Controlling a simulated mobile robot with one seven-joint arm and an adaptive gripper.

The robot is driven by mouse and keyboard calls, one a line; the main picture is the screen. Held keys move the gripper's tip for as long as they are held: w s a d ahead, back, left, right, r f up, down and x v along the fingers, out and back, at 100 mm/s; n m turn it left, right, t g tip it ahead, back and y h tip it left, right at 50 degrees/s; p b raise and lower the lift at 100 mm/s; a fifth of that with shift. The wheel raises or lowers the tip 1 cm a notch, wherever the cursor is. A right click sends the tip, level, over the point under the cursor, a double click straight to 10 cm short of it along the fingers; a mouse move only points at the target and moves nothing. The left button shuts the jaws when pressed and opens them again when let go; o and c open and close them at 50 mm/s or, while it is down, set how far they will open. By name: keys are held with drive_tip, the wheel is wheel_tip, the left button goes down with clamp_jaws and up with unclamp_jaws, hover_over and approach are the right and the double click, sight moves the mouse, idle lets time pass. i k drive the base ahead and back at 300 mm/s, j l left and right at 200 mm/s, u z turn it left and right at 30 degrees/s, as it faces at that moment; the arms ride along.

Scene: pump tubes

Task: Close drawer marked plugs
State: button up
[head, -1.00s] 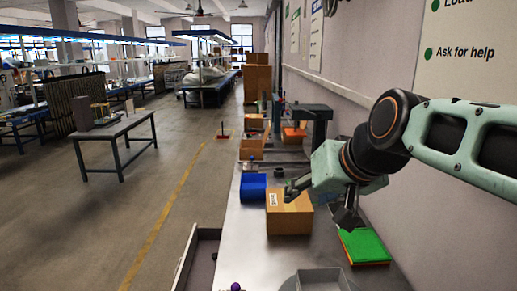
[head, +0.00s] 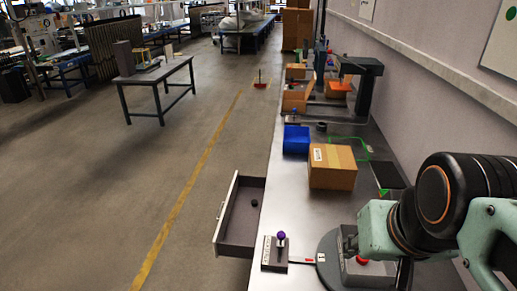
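An open drawer (head: 224,212) sticks out to the left from under the metal workbench. Its light front panel faces left, and a small dark round object (head: 254,203) lies inside it. No label on the drawer can be read from here. My gripper (head: 348,243) is over the bench to the right of the drawer, apart from it, near a grey box on a round dark plate. Its fingers are mostly hidden and too small to tell open from shut. I see nothing held in it.
A small fixture with a purple knob (head: 281,237) stands on the bench edge beside the drawer. A cardboard box (head: 332,168) and a blue bin (head: 296,140) stand farther back. The floor (head: 120,190) left of the drawer is clear.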

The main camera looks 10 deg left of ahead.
sight(235, 235)
drive_tip(key=k+j, duration=0.15)
drive_tip(key=j, duration=0.2)
drive_tip(key=k+j+z, duration=0.1)
drive_tip(key=j, duration=0.25)
drive_tip(key=k+j, duration=0.2)
drive_tip(key=j, duration=0.15)
drive_tip(key=k+j+z, duration=0.1)
drive_tip(key=j, duration=0.65)
drive_tip(key=k+j+z, duration=0.1)
drive_tip(key=j, duration=0.3)
drive_tip(key=i+j, duration=0.1)
drive_tip(key=j, duration=0.3)
drive_tip(key=j+z, duration=0.1)
drive_tip(key=j, duration=0.3)
drive_tip(key=i+j, duration=0.2)
drive_tip(key=j, duration=0.15)
drive_tip(key=i+j+z, duration=0.1)
drive_tip(key=j, duration=0.3)
drive_tip(key=i+j, duration=0.5)
drive_tip(key=i+j+z, duration=0.1)
drive_tip(key=i+j, duration=0.35)
drive_tip(key=i, duration=0.25)
drive_tip(key=i+j, duration=0.15)
drive_tip(key=j, duration=0.2)
drive_tip(key=i+j, duration=0.2)
drive_tip(key=j, duration=0.15)
drive_tip(key=i+j+u, duration=0.1)
drive_tip(key=j, duration=0.2)
drive_tip(key=i, duration=0.05)
